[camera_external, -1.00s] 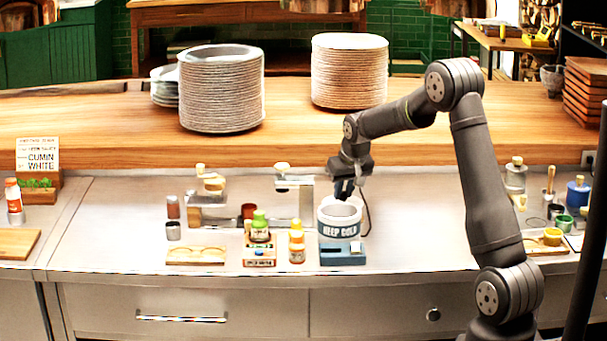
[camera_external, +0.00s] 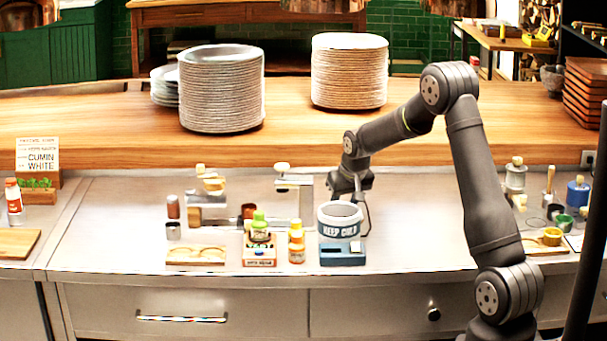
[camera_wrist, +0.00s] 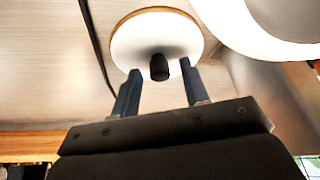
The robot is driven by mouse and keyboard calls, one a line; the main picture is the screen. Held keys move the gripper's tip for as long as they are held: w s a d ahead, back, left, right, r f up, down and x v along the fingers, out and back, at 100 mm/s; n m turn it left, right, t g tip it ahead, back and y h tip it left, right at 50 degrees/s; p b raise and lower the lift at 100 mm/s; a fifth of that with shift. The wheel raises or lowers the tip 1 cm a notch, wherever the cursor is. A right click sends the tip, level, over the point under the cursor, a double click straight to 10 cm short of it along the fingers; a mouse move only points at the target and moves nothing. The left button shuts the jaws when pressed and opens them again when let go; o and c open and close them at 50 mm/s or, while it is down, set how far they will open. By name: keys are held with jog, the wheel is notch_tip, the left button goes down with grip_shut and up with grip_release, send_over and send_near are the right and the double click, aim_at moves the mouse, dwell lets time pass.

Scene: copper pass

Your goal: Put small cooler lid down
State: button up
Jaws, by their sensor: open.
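The small cooler (camera_external: 338,231) is a round white and blue tub marked KEEP COLD, on a blue base at the front of the steel counter. Its top looks open, and its pale rim (camera_wrist: 235,25) shows at the upper right of the wrist view. The lid (camera_wrist: 125,40) is a white disc with a tan edge and a black knob (camera_wrist: 159,68). It appears to lie flat on the counter beside the cooler. My gripper (camera_wrist: 160,76) is open, its fingertips on either side of the knob. In the external view my gripper (camera_external: 345,191) is low behind the cooler, which hides its tips and the lid.
Plate stacks (camera_external: 222,92) sit on the wooden shelf behind.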

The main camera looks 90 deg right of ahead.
jog(key=v, duration=1.2)
jog(key=shift+s, duration=0.1)
jog(key=x, duration=1.2)
notch_tip(320, 180, up, 2)
jog(key=shift+r, duration=0.9)
